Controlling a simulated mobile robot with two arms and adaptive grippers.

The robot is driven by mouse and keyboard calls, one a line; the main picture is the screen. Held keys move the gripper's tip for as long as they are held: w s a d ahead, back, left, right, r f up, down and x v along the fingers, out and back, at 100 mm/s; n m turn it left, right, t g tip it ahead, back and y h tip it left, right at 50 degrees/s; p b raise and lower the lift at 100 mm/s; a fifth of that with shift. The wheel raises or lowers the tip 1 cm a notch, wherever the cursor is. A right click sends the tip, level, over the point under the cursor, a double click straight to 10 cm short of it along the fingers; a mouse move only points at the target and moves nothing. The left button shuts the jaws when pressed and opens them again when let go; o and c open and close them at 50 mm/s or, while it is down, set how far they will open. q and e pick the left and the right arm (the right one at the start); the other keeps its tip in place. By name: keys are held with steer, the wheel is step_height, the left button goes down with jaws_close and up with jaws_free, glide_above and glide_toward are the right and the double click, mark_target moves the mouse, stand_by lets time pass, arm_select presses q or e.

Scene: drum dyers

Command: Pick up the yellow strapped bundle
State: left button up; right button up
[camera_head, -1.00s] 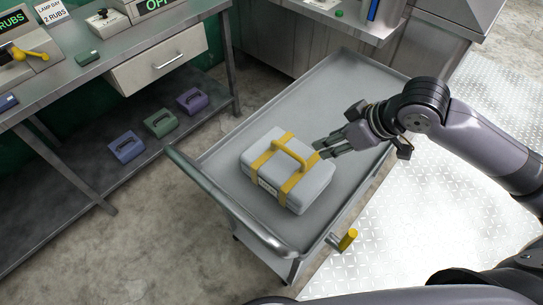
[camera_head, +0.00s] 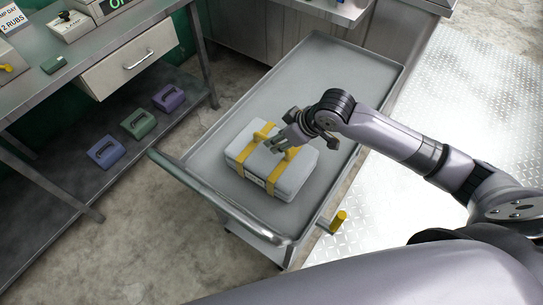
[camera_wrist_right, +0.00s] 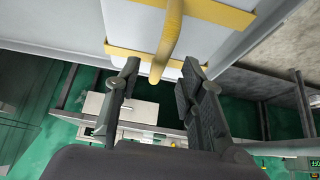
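The yellow strapped bundle (camera_head: 297,173) is a pale grey case with yellow straps and a raised yellow handle. It lies flat on a grey metal cart. My right gripper (camera_head: 274,147) is over the bundle at its handle, hiding the handle's middle in the head view. In the right wrist view, the fingers of my right gripper (camera_wrist_right: 162,72) are spread apart. The end of the yellow handle (camera_wrist_right: 172,35) shows between the fingertips, with a gap on each side. My left gripper is not in view.
The cart (camera_head: 345,65) has raised rims and bare room behind the bundle. A yellow knob (camera_head: 338,218) sticks out at its near right corner. A workbench stands at left; its low shelf holds blue (camera_head: 105,152), green (camera_head: 138,123) and purple (camera_head: 168,97) handled cases.

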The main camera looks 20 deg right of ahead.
mark_target(271, 154)
steer(key=shift+p+x, duration=0.5)
steer(key=shift+x, duration=1.85)
steer(key=shift+a+r, duration=0.1)
steer(key=shift+r, duration=0.05)
steer(key=shift+c, duration=0.4)
jaws_close()
steer(key=shift+w+r, duration=0.1)
steer(key=shift+w, duration=0.1)
